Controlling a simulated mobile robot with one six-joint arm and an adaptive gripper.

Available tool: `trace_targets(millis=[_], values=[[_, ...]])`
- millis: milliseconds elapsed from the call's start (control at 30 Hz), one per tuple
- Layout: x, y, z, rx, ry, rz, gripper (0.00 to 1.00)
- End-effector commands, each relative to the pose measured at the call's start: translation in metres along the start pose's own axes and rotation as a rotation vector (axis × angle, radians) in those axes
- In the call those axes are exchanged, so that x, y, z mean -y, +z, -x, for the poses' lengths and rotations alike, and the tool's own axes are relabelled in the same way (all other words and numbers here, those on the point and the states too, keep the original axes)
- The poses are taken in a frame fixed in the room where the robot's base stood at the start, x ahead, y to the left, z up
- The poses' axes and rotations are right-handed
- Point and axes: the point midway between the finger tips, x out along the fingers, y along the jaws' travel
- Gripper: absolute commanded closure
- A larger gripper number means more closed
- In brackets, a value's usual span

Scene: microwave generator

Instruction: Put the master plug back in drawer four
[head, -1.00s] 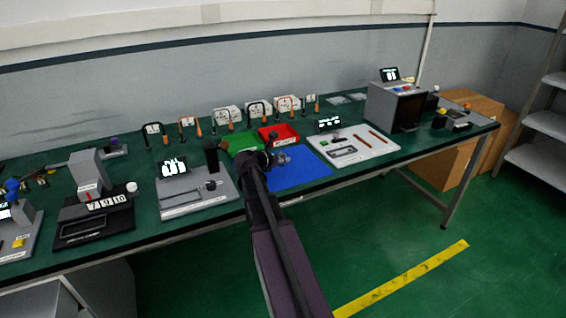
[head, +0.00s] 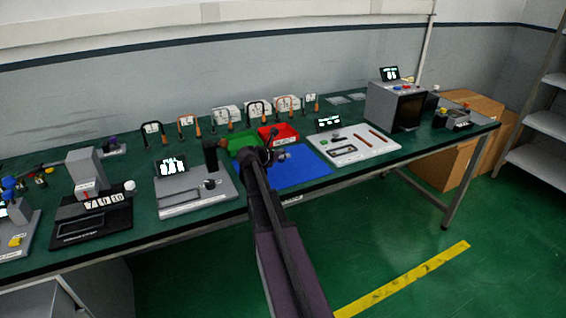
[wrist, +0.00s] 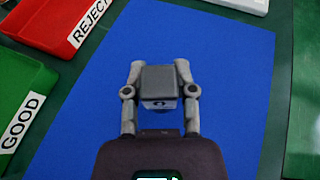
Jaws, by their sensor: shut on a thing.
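My gripper (wrist: 160,85) is shut on a small grey, square-topped block (wrist: 158,78), which I take to be the master plug. The wrist view shows one finger on each side of it, with a dark round mark on its near face. The block is over the blue mat (wrist: 225,75); I cannot tell its height above it. In the head view my gripper (head: 283,154) is small, over the blue mat near the bins. No drawer marked four can be made out; a grey cabinet (head: 35,302) is partly visible at the lower left.
The red REJECT bin (wrist: 58,20) and green GOOD bin (wrist: 22,92) stand beside the mat. A grey fixture (head: 190,192) is left of the mat, a white tool board (head: 375,150) right. A grey microwave-like box (head: 397,105) stands farther right. Open green floor lies in front.

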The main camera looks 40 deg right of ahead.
Motion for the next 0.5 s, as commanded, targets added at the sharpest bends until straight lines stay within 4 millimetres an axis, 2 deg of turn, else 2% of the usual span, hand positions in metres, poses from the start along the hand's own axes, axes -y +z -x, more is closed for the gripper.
trace_targets(millis=[33, 200, 500], values=[[0.0, -0.008, -0.003, 0.0, 0.0, 0.0, 1.0], [0.0, -0.019, -0.007, 0.001, 0.0, 0.0, 1.0], [0.0, -0.021, -0.009, 0.001, 0.001, 0.001, 1.0]])
